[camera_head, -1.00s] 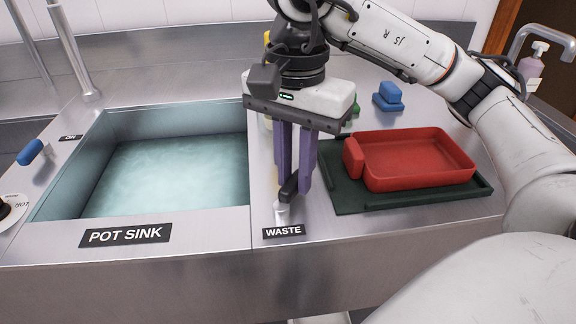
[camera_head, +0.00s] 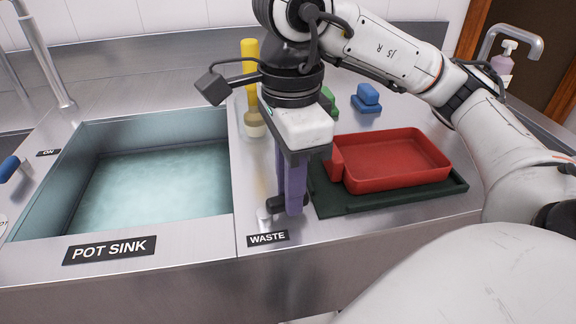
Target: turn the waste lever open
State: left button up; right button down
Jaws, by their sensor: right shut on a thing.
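My left gripper is not in view.
The pot sink (camera_head: 150,190) with pale water lies to the left. A red tray (camera_head: 395,160) on a dark green mat (camera_head: 440,190) stands close right of my gripper.

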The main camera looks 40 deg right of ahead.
jog(key=shift+m, duration=0.4)
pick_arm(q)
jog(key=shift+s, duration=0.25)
pick_arm(e)
jog(key=c, duration=1.6)
grip_release()
jog(key=shift+c, duration=0.2)
jog(key=shift+r, duration=0.1)
